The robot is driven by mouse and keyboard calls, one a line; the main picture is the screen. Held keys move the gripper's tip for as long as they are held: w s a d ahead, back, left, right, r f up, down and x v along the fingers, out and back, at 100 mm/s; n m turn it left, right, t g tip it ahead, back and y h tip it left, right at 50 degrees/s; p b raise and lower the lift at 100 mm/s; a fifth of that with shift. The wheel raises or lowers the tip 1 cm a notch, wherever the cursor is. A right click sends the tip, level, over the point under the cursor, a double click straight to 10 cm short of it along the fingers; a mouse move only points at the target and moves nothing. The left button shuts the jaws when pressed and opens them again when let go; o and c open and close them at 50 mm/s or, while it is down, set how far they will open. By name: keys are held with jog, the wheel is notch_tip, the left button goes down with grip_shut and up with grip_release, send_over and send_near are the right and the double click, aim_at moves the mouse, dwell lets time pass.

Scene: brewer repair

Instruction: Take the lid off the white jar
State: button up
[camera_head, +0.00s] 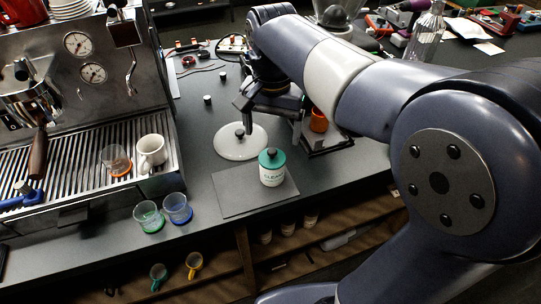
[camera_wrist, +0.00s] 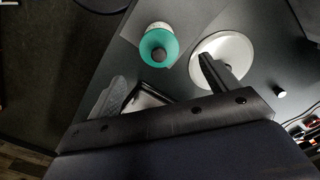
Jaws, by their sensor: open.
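The white jar (camera_head: 272,176) stands upright on a dark grey mat (camera_head: 232,193) in the middle of the counter. Its teal lid (camera_head: 266,158) has a dark knob and sits on top. In the wrist view, the jar (camera_wrist: 160,28) is seen from above, its teal lid (camera_wrist: 150,42) facing the camera. My gripper (camera_head: 268,131) is open and empty, above the counter behind the jar and apart from it. In the wrist view, one dark finger overlaps a round white disc (camera_wrist: 234,48) with a dark knob.
The white disc (camera_head: 232,150) lies behind the jar, left of it. An orange cup (camera_head: 319,122) stands on a dark device to the right. A green glass (camera_head: 149,217) and blue glass (camera_head: 177,207) stand near the front edge. The espresso machine (camera_head: 85,110) fills the left.

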aim_at(272, 150)
jog(key=shift+f, duration=3.2)
jog(key=shift+c, duration=0.2)
jog(key=c, duration=1)
